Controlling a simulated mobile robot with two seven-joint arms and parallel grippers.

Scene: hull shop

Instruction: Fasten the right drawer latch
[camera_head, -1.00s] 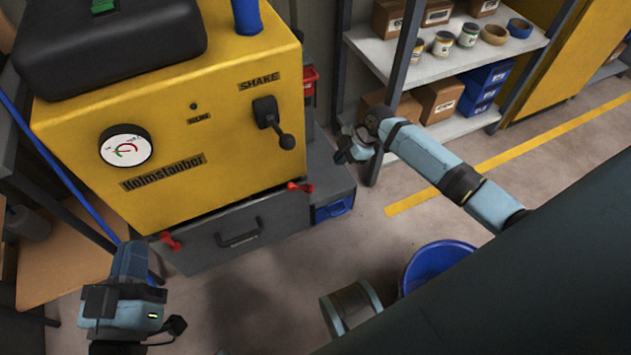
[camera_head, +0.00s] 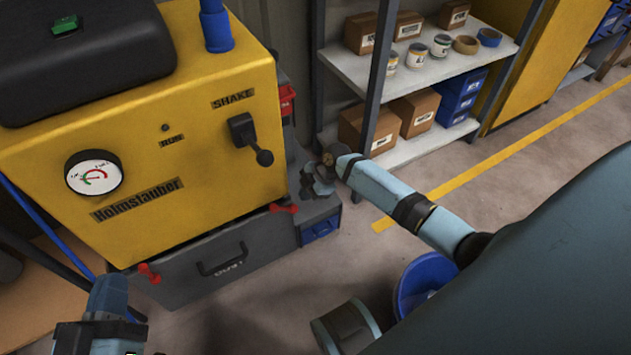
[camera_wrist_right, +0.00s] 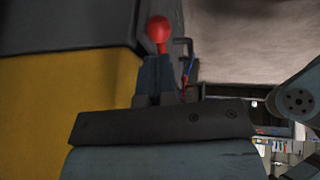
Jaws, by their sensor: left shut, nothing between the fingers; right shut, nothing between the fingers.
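The right drawer latch (camera_head: 284,208) is a red handle at the right top corner of the grey drawer (camera_head: 200,275), under the yellow shaker. My right gripper (camera_head: 311,180) is shut and empty, just up and right of this latch in the head view. In the right wrist view a red knob (camera_wrist_right: 158,30) shows just beyond the dark fingers (camera_wrist_right: 155,80); I cannot tell whether they touch. The left latch (camera_head: 149,273), also red, is at the drawer's left top corner. My left gripper (camera_head: 105,305) is shut at the bottom left, partly cut off, with its fingertips unclear.
The yellow shaker (camera_head: 150,130) stands above the drawer. A blue bin (camera_head: 320,229) sits right of the drawer. A shelf rack (camera_head: 372,125) with boxes and cans stands behind my right arm.

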